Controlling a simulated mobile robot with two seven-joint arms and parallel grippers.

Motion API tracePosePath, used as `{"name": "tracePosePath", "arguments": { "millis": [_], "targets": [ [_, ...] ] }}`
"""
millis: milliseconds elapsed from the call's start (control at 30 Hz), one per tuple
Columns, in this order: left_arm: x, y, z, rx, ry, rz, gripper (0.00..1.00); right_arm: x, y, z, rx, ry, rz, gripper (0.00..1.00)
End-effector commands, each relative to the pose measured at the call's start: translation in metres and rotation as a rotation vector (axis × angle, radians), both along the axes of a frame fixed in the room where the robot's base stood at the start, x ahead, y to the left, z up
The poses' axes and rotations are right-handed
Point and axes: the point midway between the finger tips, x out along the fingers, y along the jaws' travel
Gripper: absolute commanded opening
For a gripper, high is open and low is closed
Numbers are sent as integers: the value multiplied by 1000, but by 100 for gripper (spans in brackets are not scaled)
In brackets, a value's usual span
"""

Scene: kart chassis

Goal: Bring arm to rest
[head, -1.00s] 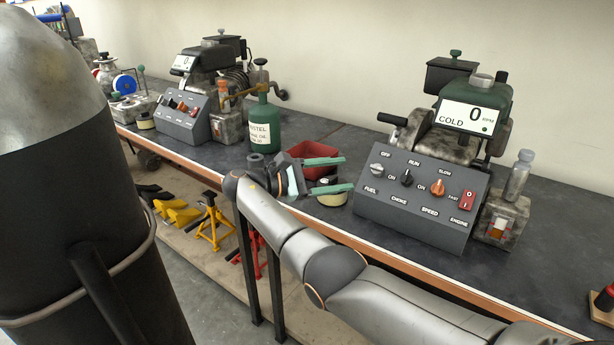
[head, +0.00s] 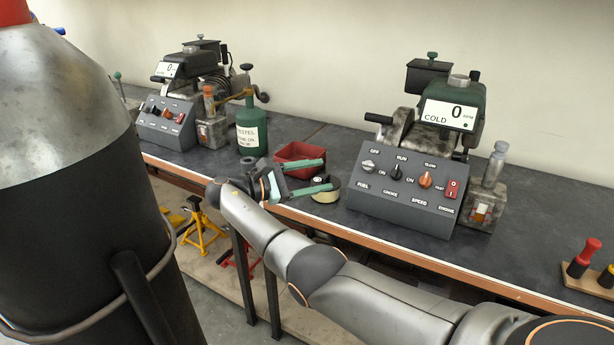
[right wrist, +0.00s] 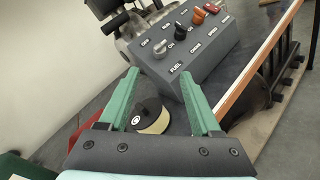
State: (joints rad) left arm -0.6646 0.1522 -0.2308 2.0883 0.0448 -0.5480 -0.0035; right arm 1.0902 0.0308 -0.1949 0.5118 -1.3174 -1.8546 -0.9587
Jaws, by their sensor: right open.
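My right arm reaches from the lower right across the front edge of the bench in the head view. Its gripper (head: 328,175) is open, with two green fingers apart and nothing held. The fingers are over the bench near a round cream-and-black roll (head: 326,190) and a red tray (head: 299,153). In the right wrist view the open fingers (right wrist: 158,78) frame the roll (right wrist: 151,116), which is not gripped. My left gripper is not in view.
A grey control box (head: 407,195) with an engine behind stands right of the gripper. A green bottle (head: 251,132) and a second control box (head: 167,131) stand farther left. A tall dark cylinder (head: 75,190) fills the near left. Red-handled tools (head: 584,255) sit at the right.

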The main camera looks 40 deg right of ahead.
Motion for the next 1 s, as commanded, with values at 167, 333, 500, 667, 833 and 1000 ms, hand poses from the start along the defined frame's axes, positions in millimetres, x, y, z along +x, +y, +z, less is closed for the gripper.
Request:
{"name": "tracePosePath", "arguments": {
  "millis": [167,333,500,667,833,1000],
  "targets": [
    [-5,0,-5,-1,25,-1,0,0,-2,0,0,0,0,65],
    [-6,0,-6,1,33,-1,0,0,-2,0,1,0,1,65],
    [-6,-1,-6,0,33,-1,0,0,-2,0,1,0,1,65],
    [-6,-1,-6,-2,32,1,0,0,-2,0,1,0,1,65],
    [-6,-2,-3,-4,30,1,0,0,-1,-2,4,2,10,65],
    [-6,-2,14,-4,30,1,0,0,9,-31,38,15,108,65]
  ]
}}
